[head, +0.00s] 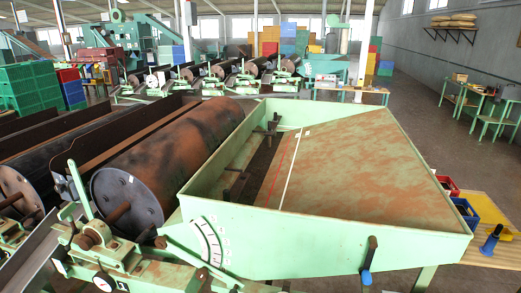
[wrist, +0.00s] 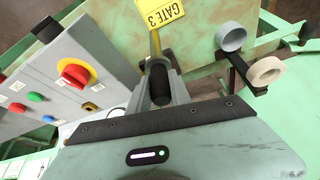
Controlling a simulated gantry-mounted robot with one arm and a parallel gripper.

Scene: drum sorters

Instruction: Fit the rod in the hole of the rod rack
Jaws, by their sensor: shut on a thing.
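In the wrist view my gripper (wrist: 161,88) is shut on a rod (wrist: 155,45), with a dark grip end between the jaws and a yellowish shaft beyond it. A yellow tag reading GATE 3 (wrist: 165,14) is at the rod's far end. To the right is a dark bracket (wrist: 238,72) with a grey ring (wrist: 231,38) and a beige ring (wrist: 265,71), which looks like the rod rack. The rod is left of the rings and apart from them in the picture. The rod's tip is not clear. I cannot pick out my gripper in the head view.
A grey control box (wrist: 65,85) with a red knob and buttons is close on the left in the wrist view. In the head view a rusty drum (head: 180,160) lies beside a pale green tray (head: 340,240). A yellow bench (head: 495,210) holds bins at the right.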

